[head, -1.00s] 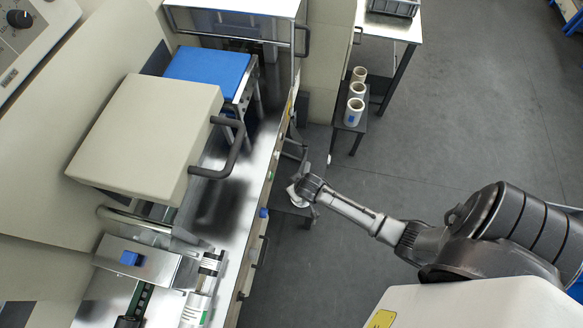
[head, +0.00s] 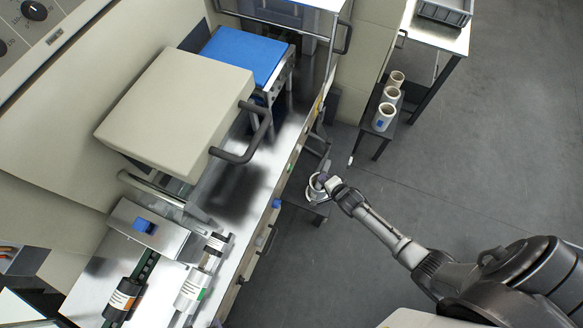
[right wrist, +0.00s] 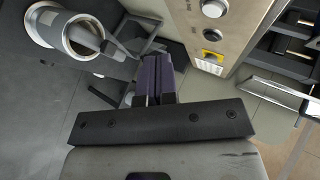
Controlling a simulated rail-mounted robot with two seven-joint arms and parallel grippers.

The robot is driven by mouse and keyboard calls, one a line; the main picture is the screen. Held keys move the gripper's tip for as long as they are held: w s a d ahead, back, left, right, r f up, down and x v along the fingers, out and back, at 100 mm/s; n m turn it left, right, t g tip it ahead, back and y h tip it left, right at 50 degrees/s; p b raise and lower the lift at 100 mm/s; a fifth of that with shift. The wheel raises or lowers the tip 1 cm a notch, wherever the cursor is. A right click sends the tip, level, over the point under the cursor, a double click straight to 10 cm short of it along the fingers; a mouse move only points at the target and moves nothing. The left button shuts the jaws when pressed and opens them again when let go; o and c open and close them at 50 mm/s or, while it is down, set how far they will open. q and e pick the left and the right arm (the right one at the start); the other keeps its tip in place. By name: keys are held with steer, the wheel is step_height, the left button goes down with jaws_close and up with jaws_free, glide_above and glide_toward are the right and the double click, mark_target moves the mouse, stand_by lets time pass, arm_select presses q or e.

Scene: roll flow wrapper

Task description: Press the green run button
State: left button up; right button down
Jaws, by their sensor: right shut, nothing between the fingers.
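A small green spot (head: 289,168), perhaps the run button, shows on the front rail of the wrapper in the head view; it is too small to identify surely. My right gripper (head: 325,180) is beside that front face, apart from it, over the floor side. In the right wrist view its purple fingers (right wrist: 158,80) are shut with nothing between them. They point toward the lower part of a beige panel (right wrist: 185,30) carrying a silver button (right wrist: 214,8), a dark button (right wrist: 212,34) and a yellow-marked fitting (right wrist: 212,54). No green button shows there. My left gripper is out of view.
A white roll (right wrist: 72,36) on a low stand is close to the right gripper. A blue knob (head: 276,203) sits on the wrapper's front. The beige cover (head: 175,110) has a protruding black handle (head: 248,145). Several rolls (head: 390,95) stand farther back. Floor at right is open.

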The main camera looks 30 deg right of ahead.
mark_target(290, 168)
stand_by(0.4)
steer(key=w+a+b, duration=0.3)
steer(key=w+a, duration=0.1)
steer(key=w, duration=0.3)
steer(key=shift+w+a, duration=0.15)
steer(key=shift+a, duration=0.25)
stand_by(0.7)
stand_by(0.7)
stand_by(0.6)
steer(key=shift+w, duration=0.1)
